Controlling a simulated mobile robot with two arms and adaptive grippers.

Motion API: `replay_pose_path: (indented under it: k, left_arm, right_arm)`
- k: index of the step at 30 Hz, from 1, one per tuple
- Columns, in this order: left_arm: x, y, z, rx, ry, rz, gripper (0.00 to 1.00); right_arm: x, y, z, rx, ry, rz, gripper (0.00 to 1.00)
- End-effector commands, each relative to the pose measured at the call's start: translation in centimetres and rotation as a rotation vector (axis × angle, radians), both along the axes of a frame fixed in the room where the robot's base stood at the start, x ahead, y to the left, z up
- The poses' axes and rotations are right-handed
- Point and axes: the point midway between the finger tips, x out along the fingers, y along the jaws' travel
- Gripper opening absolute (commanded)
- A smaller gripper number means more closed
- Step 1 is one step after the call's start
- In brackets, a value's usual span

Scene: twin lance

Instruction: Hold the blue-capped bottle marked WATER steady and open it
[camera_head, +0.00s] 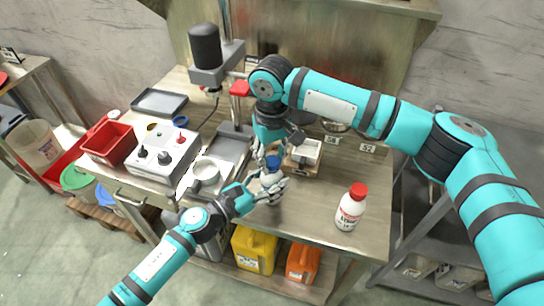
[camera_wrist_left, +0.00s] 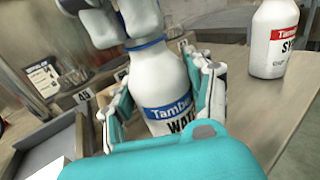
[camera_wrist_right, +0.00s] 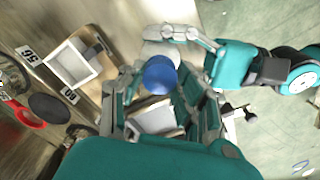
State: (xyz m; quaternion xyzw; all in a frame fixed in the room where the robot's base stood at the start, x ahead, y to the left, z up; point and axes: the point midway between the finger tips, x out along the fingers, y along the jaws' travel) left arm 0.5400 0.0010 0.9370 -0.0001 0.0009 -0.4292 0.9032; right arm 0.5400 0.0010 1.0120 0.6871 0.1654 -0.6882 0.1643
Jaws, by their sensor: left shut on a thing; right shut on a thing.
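The white bottle marked WATER (camera_wrist_left: 168,95) has a blue label band and stands between the fingers of my left gripper (camera_head: 268,188), which is shut on its body. Its blue cap (camera_wrist_right: 159,74) is seen from above in the right wrist view. In the head view, the cap (camera_head: 273,162) shows just under my right gripper (camera_head: 274,150), which is shut on it from above.
A white bottle with a red cap (camera_head: 350,207) stands to the right on the metal table (camera_head: 315,225). A small open box (camera_head: 305,153) sits close behind the grippers. A white control box (camera_head: 163,156) and a pan (camera_head: 205,172) are to the left.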

Motion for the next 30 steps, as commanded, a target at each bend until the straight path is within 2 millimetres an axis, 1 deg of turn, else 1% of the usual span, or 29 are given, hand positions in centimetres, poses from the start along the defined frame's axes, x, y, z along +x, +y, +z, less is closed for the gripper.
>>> replay_pose_path:
  k: [1,3,8,11,18,21,24,30]
  left_arm:
    - [0.03,0.03,0.07,0.000,-0.001,0.001,0.00]
    - [0.03,0.03,0.07,0.000,-0.001,0.001,0.00]
    - [0.03,0.04,0.06,0.000,-0.001,0.001,0.00]
    - [0.03,0.04,0.06,0.000,-0.001,0.001,0.00]
    - [0.03,0.05,0.06,-0.001,-0.001,0.001,0.00]
    - [0.03,0.05,0.06,-0.001,-0.001,0.001,0.00]
    - [0.02,0.05,0.06,-0.001,-0.001,0.000,0.00]
    - [0.02,0.04,0.05,-0.001,-0.001,0.000,0.00]
  right_arm:
    - [0.05,-0.07,0.02,-0.002,-0.001,-0.001,0.06]
    - [0.05,-0.08,0.02,-0.002,-0.001,-0.001,0.00]
    - [0.05,-0.08,0.00,-0.002,-0.001,0.032,0.00]
    - [0.03,-0.11,-0.04,-0.002,0.001,0.165,0.00]
    - [0.12,-0.14,0.03,-0.002,-0.001,0.680,0.00]
    - [0.12,-0.16,0.03,-0.002,0.000,0.836,0.00]
    - [0.16,-0.20,0.06,-0.004,-0.001,0.907,0.00]
    - [0.17,-0.23,0.05,-0.005,-0.001,0.905,0.00]
